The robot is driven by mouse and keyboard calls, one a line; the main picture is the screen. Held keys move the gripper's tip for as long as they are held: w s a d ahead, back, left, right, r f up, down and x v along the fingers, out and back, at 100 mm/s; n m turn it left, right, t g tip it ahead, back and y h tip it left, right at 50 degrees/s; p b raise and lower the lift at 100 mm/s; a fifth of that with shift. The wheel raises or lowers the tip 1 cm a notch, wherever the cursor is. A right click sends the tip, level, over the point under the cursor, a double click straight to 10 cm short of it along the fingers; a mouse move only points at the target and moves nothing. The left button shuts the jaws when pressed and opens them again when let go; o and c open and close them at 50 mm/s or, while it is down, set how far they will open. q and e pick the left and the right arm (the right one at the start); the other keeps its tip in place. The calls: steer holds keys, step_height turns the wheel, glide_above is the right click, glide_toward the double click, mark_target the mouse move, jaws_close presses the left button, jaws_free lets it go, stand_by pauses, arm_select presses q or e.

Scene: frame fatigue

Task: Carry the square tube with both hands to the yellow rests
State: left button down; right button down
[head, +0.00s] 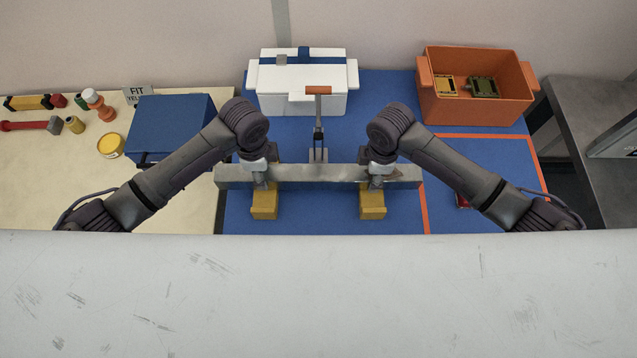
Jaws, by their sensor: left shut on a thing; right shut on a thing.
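The grey square tube (318,174) lies level, left to right, across the middle of the blue mat in the head view. My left gripper (263,181) is shut on its left part, and my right gripper (374,181) is shut on its right part. The left yellow rest (265,208) and the right yellow rest (372,208) show just below the tube in the picture, one near each gripper. The tube hides their far parts. I cannot tell whether the tube touches the rests or hangs above them.
A white box (300,98) and an orange crate (500,112) with parts stand at the back. A blue box (170,122) is left. A red thing (462,201) lies partly hidden by my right arm.

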arm_select(q)
steer(key=shift+f+b, duration=0.5)
steer(key=shift+f, duration=0.15)
arm_select(e)
steer(key=shift+f, duration=0.6)
arm_select(q)
steer(key=shift+c, duration=2.2)
jaws_free()
steer(key=shift+s, duration=0.1)
arm_select(e)
steer(key=shift+c, duration=2.2)
jaws_free()
steer(key=shift+s, duration=0.1)
arm_select(q)
step_height(320, 180, up, 11)
arm_select(e)
steer(key=shift+r, duration=0.2)
arm_select(q)
steer(key=shift+r, duration=0.5)
arm_select(e)
step_height(320, 180, up, 12)
steer(key=shift+f, duration=0.15)
